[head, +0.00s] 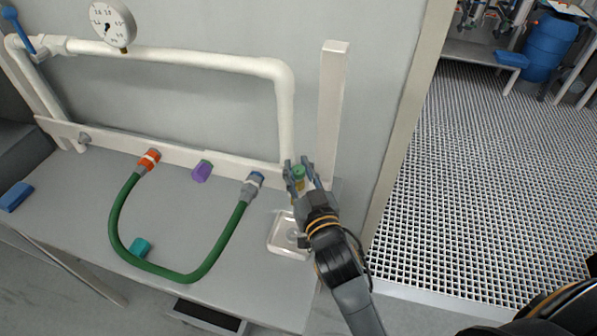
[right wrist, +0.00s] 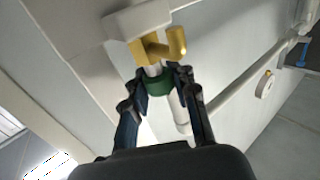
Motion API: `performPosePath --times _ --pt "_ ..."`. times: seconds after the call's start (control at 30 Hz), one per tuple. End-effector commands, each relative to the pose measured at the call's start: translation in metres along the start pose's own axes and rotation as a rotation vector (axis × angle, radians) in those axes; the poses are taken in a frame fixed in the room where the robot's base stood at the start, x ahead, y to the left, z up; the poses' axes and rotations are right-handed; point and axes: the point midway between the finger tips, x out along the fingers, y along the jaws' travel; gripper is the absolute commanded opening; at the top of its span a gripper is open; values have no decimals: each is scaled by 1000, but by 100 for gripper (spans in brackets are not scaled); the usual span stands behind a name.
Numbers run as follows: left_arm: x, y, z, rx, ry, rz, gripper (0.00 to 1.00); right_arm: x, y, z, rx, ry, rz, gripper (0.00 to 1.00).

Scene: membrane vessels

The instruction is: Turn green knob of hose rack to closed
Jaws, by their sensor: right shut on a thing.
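The green knob (head: 299,171) sits on a brass valve at the lower right end of the hose rack's white pipe (head: 287,110). In the right wrist view the green knob (right wrist: 158,87) is between my fingertips, with the yellow brass valve body (right wrist: 160,48) beyond it. My right gripper (head: 303,174) is shut on the green knob; it also shows in the right wrist view (right wrist: 160,80). The fingers partly hide the knob and valve in the head view. The left gripper does not show.
A white tray (head: 274,248) lies below the valve. A gauge (head: 111,24) and blue lever (head: 18,28) are upper left.

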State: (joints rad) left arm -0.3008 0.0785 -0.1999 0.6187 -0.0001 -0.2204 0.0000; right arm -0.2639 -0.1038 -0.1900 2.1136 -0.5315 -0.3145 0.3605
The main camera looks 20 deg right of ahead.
Motion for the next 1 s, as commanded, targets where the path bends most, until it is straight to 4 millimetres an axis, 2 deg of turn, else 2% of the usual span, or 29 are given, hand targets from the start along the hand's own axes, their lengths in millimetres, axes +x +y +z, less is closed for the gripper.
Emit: performPosePath --times 0.37,0.4,0.5,0.53,0.83,1.0 --pt "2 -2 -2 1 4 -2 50 -1 0 2 0 -6 20 0" --pt "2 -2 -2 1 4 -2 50 -1 0 2 0 -7 20 28" --pt "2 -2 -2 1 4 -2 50 0 0 2 -1 -6 19 48" --pt "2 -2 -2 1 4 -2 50 0 0 1 -1 -6 19 50" --pt "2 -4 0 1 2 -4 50 0 0 -1 -1 -3 19 50" --pt "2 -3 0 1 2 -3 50 0 0 -20 -2 3 19 50"
